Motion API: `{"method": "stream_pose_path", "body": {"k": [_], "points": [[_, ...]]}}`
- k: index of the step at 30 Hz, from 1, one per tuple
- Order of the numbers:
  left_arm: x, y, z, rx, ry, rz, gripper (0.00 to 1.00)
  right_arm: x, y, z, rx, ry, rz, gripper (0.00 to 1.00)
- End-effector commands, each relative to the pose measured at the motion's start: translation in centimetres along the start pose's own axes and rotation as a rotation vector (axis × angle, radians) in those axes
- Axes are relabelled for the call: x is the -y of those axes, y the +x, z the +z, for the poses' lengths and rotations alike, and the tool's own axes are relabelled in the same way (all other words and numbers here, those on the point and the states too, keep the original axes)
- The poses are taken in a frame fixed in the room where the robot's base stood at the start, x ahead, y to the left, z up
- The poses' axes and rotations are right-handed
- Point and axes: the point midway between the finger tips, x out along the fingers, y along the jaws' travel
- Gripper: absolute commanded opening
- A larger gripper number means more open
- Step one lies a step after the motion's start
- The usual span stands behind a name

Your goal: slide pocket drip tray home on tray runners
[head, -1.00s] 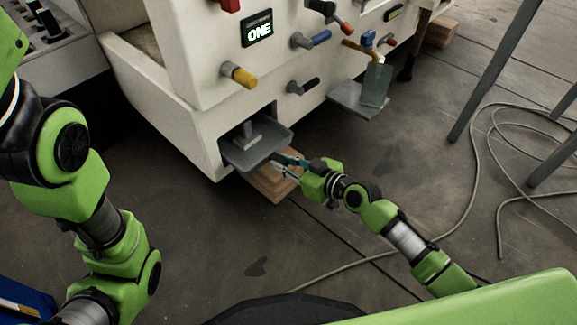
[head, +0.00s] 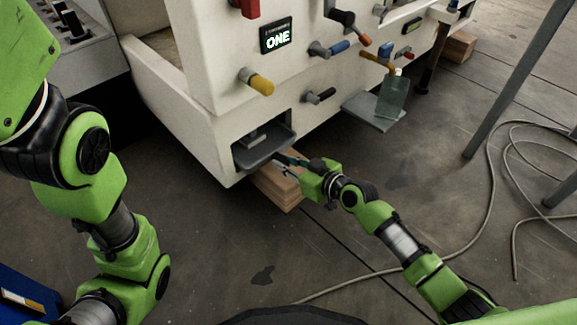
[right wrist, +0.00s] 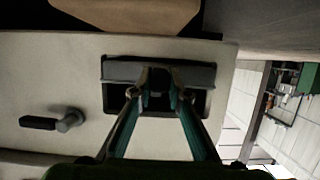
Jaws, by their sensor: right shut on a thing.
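The grey pocket drip tray (head: 266,154) sits mostly inside the low opening in the white machine's end, its front edge at the mouth. In the right wrist view its grey front (right wrist: 119,71) spans the dark opening. My right gripper (head: 289,161) is shut on the tray's front edge; its two fingers (right wrist: 155,90) reach the middle of that front in the right wrist view. The tray runners are hidden inside the pocket.
Wooden blocks (head: 277,187) lie under the machine just below the pocket. A yellow-handled knob (head: 257,82) and a black handle (head: 321,95) project above it. A grey shelf (head: 372,112) juts out at the right.

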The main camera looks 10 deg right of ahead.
Motion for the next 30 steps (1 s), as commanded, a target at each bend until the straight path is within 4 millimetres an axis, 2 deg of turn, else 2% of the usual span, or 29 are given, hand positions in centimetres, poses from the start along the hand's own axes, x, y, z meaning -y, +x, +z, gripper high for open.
{"method": "stream_pose_path", "body": {"k": [12,25,30], "points": [[-0.2,-0.9,-0.3,0.000,0.000,0.000,0.40,0.0,3.0,-1.2,-0.005,0.000,0.000,0.00],[-0.2,-1.0,-0.3,0.000,0.000,0.000,0.40,0.0,3.2,-1.4,-0.005,0.000,0.000,0.00],[-0.3,-1.4,-0.5,0.000,0.000,0.000,0.40,0.1,4.0,-1.7,-0.007,0.000,-0.001,0.00]]}}
